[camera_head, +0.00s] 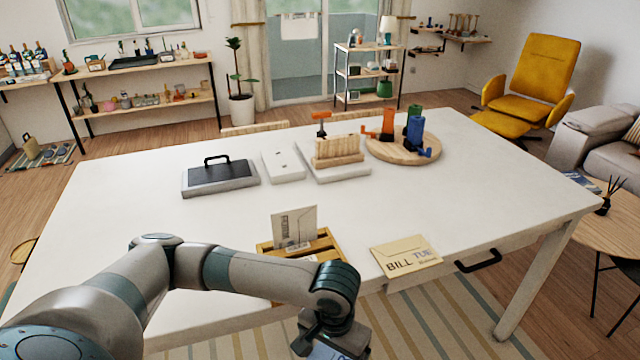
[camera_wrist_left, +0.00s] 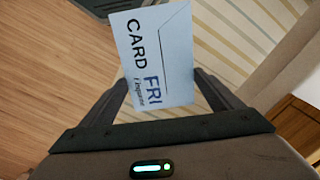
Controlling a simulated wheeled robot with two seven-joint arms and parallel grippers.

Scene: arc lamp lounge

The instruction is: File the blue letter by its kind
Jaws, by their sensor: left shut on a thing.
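My left gripper (camera_head: 326,340) is shut on the blue letter (camera_wrist_left: 160,55), which reads "CARD" and "FRI" in the left wrist view. In the head view only a little of the letter (camera_head: 325,352) shows at the bottom edge, in front of the table's near edge. A wooden letter rack (camera_head: 328,240) stands near the table's front edge, partly hidden by my left arm. A pale letter (camera_head: 295,224) stands upright in it. A cream envelope (camera_head: 405,250) marked "BILL" and "TUE" lies flat to the right of the rack. My right gripper is not in view.
The white table (camera_head: 480,185) has clear room in the middle and right. Farther back are a grey box with a black handle (camera_head: 220,178), a white flat box (camera_head: 283,166), a wooden block holder (camera_head: 338,155) and a round wooden board (camera_head: 405,150) with coloured items. A black drawer handle (camera_head: 478,262) sticks out in front.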

